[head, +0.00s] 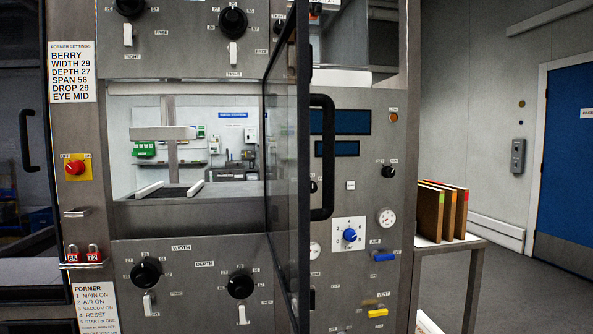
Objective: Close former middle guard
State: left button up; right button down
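The former middle guard (285,170) is a dark-framed glazed door. It stands swung out toward me, almost edge-on, apparently from the right side of the middle opening. Its black bar handle (328,158) is on the right-hand face, near the door's near edge. The middle opening (185,213) of the former is uncovered, showing a grey bed, pale rails and a T-shaped part inside. The guard hides part of the control panel behind it. Neither of my grippers is in view.
Knobs and switches sit above and below the opening, such as the width knob (146,274). A control panel (350,235) with a blue dial is right of the guard. A side table (477,245) holds several brown boards (430,212). Floor at the right is clear.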

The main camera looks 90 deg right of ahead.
aim_at(299, 14)
jog(key=k, duration=0.85)
jog(key=z, duration=2.05)
jog(key=i, duration=1)
jog(key=u, duration=0.9)
jog(key=k, duration=1.05)
jog(key=z, duration=0.75)
jog(key=i, duration=0.55)
